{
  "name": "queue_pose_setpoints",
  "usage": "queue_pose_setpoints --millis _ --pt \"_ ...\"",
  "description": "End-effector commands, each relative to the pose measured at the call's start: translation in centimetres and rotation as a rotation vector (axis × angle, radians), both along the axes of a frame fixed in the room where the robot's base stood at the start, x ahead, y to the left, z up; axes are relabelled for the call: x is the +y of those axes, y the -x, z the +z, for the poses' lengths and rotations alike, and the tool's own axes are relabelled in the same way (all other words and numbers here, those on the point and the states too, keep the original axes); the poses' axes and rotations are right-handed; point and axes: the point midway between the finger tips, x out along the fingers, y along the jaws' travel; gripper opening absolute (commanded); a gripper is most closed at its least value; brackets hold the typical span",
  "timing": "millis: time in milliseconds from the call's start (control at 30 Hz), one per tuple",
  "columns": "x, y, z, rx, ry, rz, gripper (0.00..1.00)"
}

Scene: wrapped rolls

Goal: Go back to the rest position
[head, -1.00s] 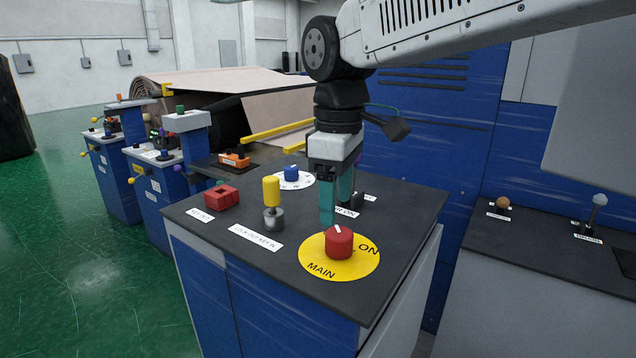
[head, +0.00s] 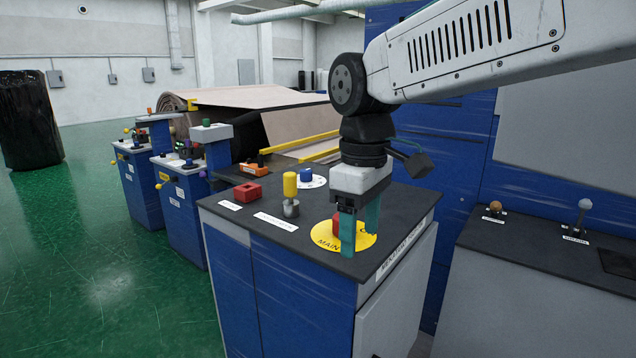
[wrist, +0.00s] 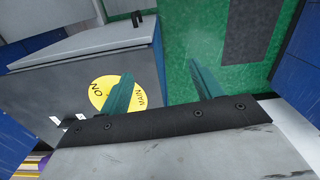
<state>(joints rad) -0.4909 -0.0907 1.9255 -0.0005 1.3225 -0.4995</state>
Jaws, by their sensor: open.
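My gripper (head: 360,230) is open and empty, its two green fingers pointing down in the head view. It hangs at the near edge of the dark-topped control cabinet (head: 262,236), in front of the red main knob (head: 336,224) on its yellow disc (head: 326,238). The fingers hide part of the knob and disc. In the wrist view the fingers (wrist: 163,88) are spread apart. One overlaps the yellow disc (wrist: 103,90) in the picture, and the other is over the green floor.
The cabinet top also carries a yellow-topped key switch (head: 290,186), a red block (head: 248,192) and a blue knob (head: 306,175). A grey console (head: 540,290) with small levers stands at right. A large roll (head: 240,98) lies behind. Green floor (head: 90,270) is open at left.

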Motion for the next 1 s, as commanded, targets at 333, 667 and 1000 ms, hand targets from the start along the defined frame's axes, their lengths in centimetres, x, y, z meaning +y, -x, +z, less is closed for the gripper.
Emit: queue_pose_setpoints --millis 333,667,1000 --pt "-5.3 4.9 -2.7 0.012 0.013 -0.292 0.65" --pt "-14.1 12.7 -5.8 -0.024 -0.005 -0.701 0.65" --pt "-19.8 19.0 -7.9 -0.111 -0.049 -0.974 0.65"
